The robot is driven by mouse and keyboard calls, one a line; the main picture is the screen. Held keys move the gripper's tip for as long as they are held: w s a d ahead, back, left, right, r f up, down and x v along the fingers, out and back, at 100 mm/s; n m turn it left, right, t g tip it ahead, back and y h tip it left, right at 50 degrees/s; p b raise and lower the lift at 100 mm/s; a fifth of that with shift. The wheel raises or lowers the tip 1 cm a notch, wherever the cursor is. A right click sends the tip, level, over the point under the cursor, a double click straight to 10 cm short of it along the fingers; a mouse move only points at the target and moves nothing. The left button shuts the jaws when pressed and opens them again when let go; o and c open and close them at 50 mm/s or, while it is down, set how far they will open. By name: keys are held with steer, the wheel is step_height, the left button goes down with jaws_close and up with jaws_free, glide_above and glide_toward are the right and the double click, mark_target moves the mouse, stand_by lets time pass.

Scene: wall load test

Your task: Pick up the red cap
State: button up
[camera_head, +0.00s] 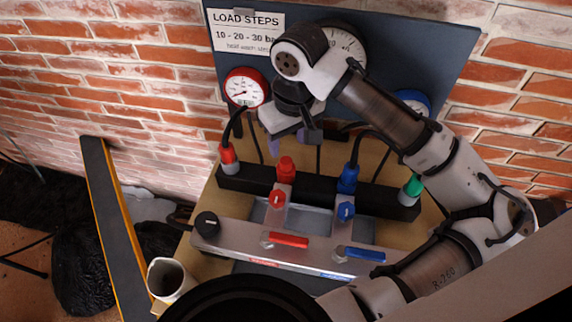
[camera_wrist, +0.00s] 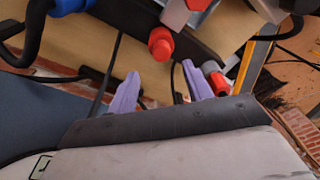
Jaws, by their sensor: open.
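The red cap (camera_head: 286,168) stands upright on the black rail (camera_head: 325,190), between the red and blue hose fittings. In the wrist view the red cap (camera_wrist: 160,44) shows beyond and between the fingertips, with a gap to each. My gripper (camera_head: 290,139) is above and slightly behind the cap in the head view. Its two lilac fingers are spread apart and nothing is between them; they also show in the wrist view (camera_wrist: 160,70). The cap's base is partly hidden in the wrist view.
A red hose fitting (camera_head: 228,154) is left of the cap, a blue fitting (camera_head: 348,179) right, a green-ended one (camera_head: 413,187) farther right. A metal manifold (camera_head: 235,236) with red (camera_head: 289,240) and blue levers is in front. Gauges (camera_head: 245,88) hang on the blue panel behind.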

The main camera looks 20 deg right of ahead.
mark_target(286, 160)
steer(key=shift+a+f+p, duration=0.2)
steer(key=shift+f+p, duration=0.35)
steer(key=shift+f, duration=2.2)
steer(key=shift+c, duration=0.2)
jaws_close()
steer(key=shift+r, duration=0.15)
step_height(286, 160, up, 20)
steer(key=b, duration=0.1)
